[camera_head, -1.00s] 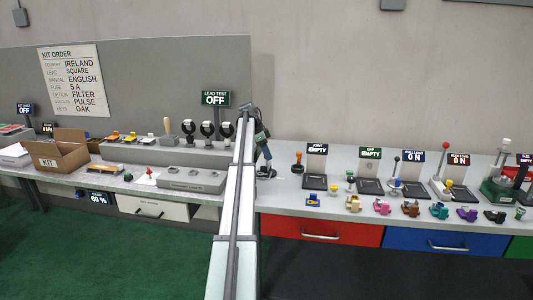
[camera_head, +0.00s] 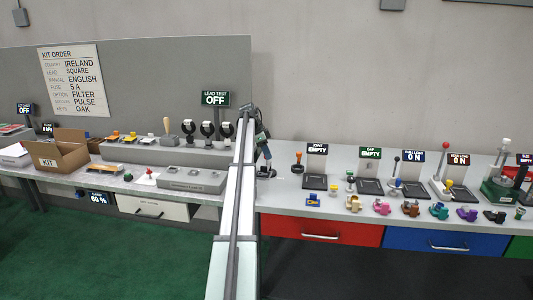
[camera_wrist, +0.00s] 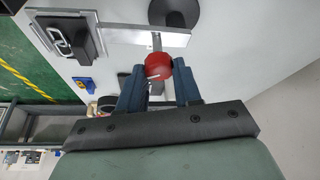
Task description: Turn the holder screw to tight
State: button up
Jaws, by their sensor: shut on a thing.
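The holder screw appears as a round red knob (camera_wrist: 158,67) with a pale mark on its face, in the wrist view. It sits on a short grey stem at a flat metal bar (camera_wrist: 125,33). My gripper (camera_wrist: 160,78) has its dark blue fingers on either side of the knob and is shut on it. The wrist view also shows a round dark base (camera_wrist: 181,12) beyond the bar. In the head view my gripper (camera_head: 264,153) is at the bench behind my pale arm.
A black lever-like fixture on a grey plate (camera_wrist: 66,34) lies to the left of the knob in the wrist view. A grey block (camera_head: 191,180) and the kit box (camera_head: 58,152) are on the left.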

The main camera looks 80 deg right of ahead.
jog(key=shift+d+m+y, duration=0.15)
jog(key=shift+m+y, duration=0.25)
jog(key=shift+m, duration=0.6)
jog(key=shift+m+y, duration=0.4)
jog(key=shift+m, duration=0.6)
jog(key=o, duration=1)
jog(key=shift+o, duration=0.2)
jog(key=v, duration=1.4)
jog(key=shift+w+f, duration=0.15)
